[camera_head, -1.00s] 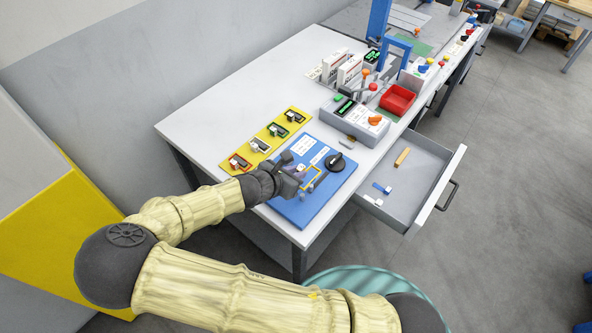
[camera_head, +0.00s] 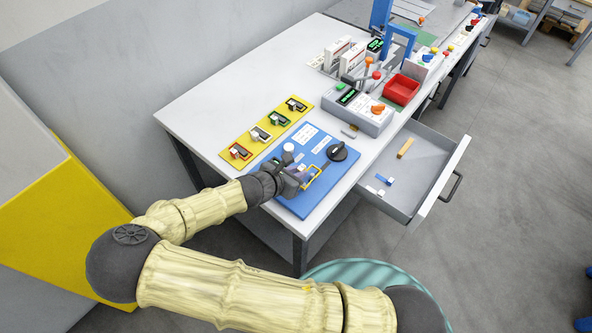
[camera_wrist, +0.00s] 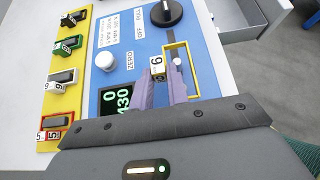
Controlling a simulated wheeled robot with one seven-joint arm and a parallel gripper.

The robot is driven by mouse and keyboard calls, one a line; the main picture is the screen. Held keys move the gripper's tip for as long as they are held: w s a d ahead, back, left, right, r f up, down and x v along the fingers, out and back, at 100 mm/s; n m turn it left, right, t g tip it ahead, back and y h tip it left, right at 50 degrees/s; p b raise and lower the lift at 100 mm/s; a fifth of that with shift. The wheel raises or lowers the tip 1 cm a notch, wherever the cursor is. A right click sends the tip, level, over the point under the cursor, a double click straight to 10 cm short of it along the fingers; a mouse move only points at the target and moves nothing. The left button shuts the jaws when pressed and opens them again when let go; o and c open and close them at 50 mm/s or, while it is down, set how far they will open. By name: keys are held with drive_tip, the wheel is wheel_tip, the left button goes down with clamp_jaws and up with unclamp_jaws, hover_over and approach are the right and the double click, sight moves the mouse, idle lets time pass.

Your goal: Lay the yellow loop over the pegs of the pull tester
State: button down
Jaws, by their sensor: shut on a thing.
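The pull tester is a blue plate (camera_head: 322,157) at the table's near corner, with a black knob, a white ZERO button and a green-lit display. My gripper (camera_head: 301,178) is low over it, its purple fingers shut on the white tag (camera_wrist: 157,66) marked 6. The thin yellow loop (camera_wrist: 189,72) extends from the tag on its right side, and also shows in the head view (camera_head: 316,180). A grey peg (camera_wrist: 177,62) appears inside the loop's outline. I cannot tell whether the loop is down over it. Any other peg is hidden by my gripper.
A yellow board (camera_head: 252,146) with several tagged loops lies left of the tester. A grey box (camera_head: 368,122) with an orange knob and a red bin (camera_head: 402,89) stand farther back. An open drawer (camera_head: 410,190) with small pieces juts out right.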

drive_tip(key=shift+f+b, duration=0.6)
drive_tip(key=shift+f, duration=0.65)
idle(0.8)
wheel_tip(320, 180, up, 6)
drive_tip(key=p, duration=0.5)
idle(0.9)
idle(0.5)
